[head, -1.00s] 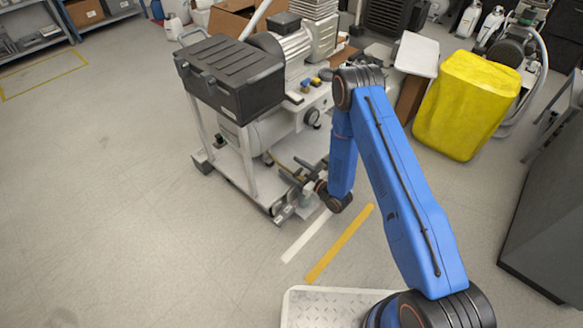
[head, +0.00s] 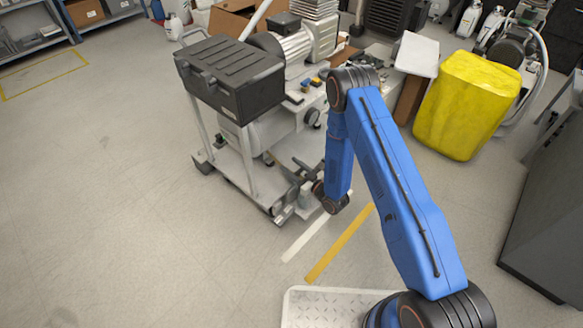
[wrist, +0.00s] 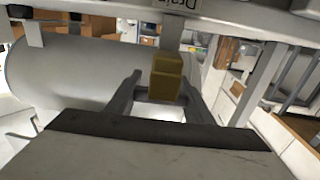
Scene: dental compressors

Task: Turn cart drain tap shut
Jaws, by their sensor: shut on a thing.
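The drain tap shows in the wrist view as a brass, block-shaped handle (wrist: 166,76) under a shelf edge with an upside-down "Drain" label (wrist: 181,4). My gripper (wrist: 160,84) has its two grey fingers on either side of the handle and is shut on it. The grey cylindrical tank (wrist: 75,75) lies to the left behind the fingers. In the head view, the cart (head: 238,178) carries the tank and a black box, and my gripper is low at its near right corner. The tap is too small and covered to make out there.
A yellow container (head: 466,105) stands to the right of the cart. A dark grey cabinet (head: 550,215) is at the right edge. White and yellow floor stripes (head: 340,243) lie in front of the cart. The floor at left is clear.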

